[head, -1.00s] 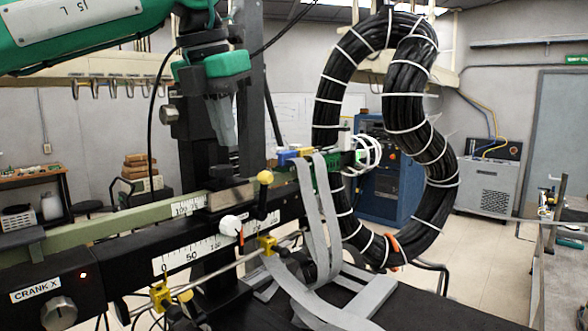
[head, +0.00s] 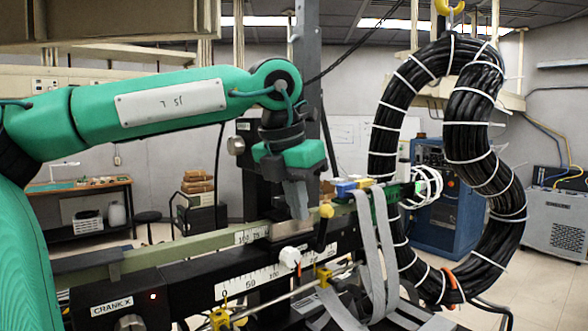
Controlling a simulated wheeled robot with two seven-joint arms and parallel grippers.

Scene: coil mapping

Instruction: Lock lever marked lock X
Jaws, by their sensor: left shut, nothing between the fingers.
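A white knob with an orange pointer (head: 290,257) sits below the tips on the scale (head: 245,281). My right gripper is not in view.
The label CRANK X (head: 111,306) and a dark crank knob (head: 130,323) are at the lower left. Grey straps (head: 372,250) hang right of the lever. A big black cable coil (head: 395,130) stands further right. A dark post (head: 308,90) rises behind the gripper.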

